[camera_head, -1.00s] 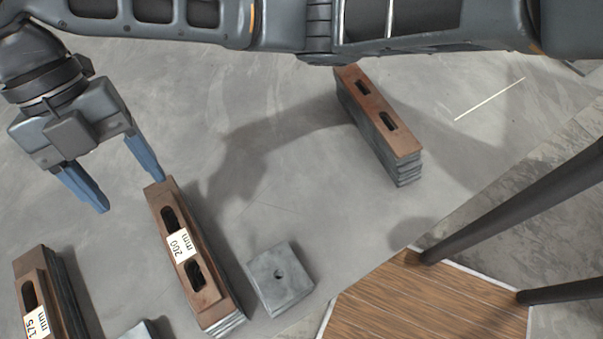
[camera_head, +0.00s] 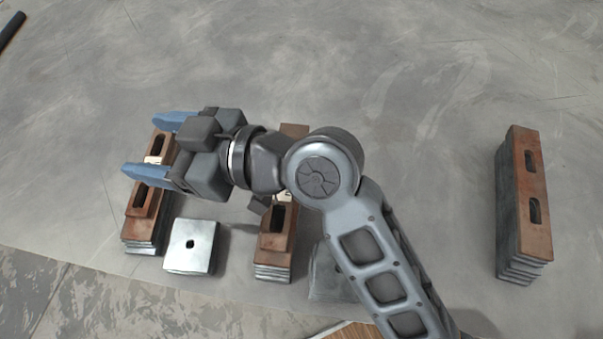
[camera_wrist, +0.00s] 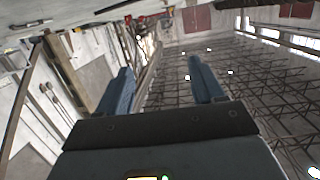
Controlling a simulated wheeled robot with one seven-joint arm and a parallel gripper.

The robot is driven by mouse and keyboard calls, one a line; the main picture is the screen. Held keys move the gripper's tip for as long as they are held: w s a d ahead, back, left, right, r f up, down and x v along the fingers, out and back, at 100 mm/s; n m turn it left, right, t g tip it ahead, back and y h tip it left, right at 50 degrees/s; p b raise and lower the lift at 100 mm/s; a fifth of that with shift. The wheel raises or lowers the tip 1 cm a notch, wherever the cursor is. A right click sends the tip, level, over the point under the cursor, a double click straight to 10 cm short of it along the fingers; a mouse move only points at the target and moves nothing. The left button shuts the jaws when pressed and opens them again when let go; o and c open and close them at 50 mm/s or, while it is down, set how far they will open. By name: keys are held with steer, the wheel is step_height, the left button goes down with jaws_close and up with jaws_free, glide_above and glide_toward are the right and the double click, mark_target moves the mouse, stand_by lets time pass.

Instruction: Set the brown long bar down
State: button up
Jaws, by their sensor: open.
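Brown slotted bars lie on top of three stacks of grey plates on the floor in the head view. The left brown bar (camera_head: 137,202) carries a white label. The middle brown bar (camera_head: 277,236) is partly hidden by my arm. The right brown bar (camera_head: 530,190), on its long stack, shows no label. I cannot tell which one is the task's bar. My gripper (camera_head: 140,144) is open and empty, its blue fingers pointing left and overlapping the left bar in the picture. In the wrist view the open fingers (camera_wrist: 159,74) have nothing between them and face across the hall.
A square grey plate with a hole (camera_head: 191,246) sits between the left and middle stacks. Another grey plate (camera_head: 325,280) is partly covered by my arm. Wooden boards (camera_head: 350,331) show at the bottom edge.

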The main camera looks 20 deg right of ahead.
steer(key=s+d+f+m+t+h, duration=0.4)
steer(key=s+d+f+m+h, duration=0.55)
steer(key=s+d, duration=0.4)
steer(key=s+d+r+t+h, duration=0.1)
steer(key=s+d+r+h, duration=0.2)
steer(key=s+d, duration=1)
steer(key=shift+s+d+r+m, duration=0.4)
steer(key=shift+s+r, duration=0.45)
steer(key=shift+s, duration=0.35)
